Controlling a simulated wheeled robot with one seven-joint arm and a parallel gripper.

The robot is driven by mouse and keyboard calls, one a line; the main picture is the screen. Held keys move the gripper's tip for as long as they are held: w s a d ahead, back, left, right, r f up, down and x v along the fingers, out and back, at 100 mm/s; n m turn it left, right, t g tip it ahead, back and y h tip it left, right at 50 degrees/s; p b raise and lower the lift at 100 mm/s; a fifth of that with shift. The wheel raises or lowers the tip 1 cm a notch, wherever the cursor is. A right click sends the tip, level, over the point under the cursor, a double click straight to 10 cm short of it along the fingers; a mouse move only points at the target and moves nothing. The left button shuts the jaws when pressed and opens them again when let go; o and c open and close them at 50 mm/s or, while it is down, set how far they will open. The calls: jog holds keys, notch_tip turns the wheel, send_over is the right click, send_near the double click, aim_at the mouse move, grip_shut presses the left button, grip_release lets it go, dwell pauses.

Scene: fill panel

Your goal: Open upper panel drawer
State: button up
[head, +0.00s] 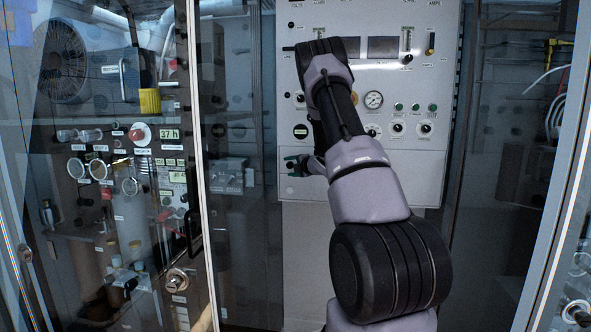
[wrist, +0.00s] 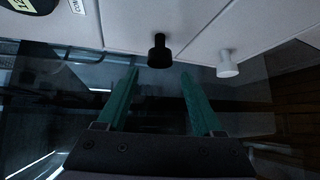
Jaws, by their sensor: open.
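The pale panel (head: 420,180) stands ahead in the head view, with a plain lower section under its gauges and knobs. My gripper (head: 298,163) is at the left of that lower section, partly hidden by my arm. In the wrist view my gripper (wrist: 157,90) is open, with its two green fingers apart and nothing between them. A black knob (wrist: 159,55) sticks out from the pale front (wrist: 130,22), just beyond the fingertips and between their lines. A white knob (wrist: 227,66) is to its right. I cannot tell which front is the upper drawer.
A glass-fronted cabinet with a fan (head: 62,60) and several dials fills the left. A metal door frame (head: 562,200) stands at the right.

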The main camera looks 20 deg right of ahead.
jog(key=a+v, duration=0.2)
jog(key=v, duration=1)
jog(key=shift+s+f, duration=0.15)
jog(key=shift+s, duration=0.2)
jog(key=shift+d, duration=0.1)
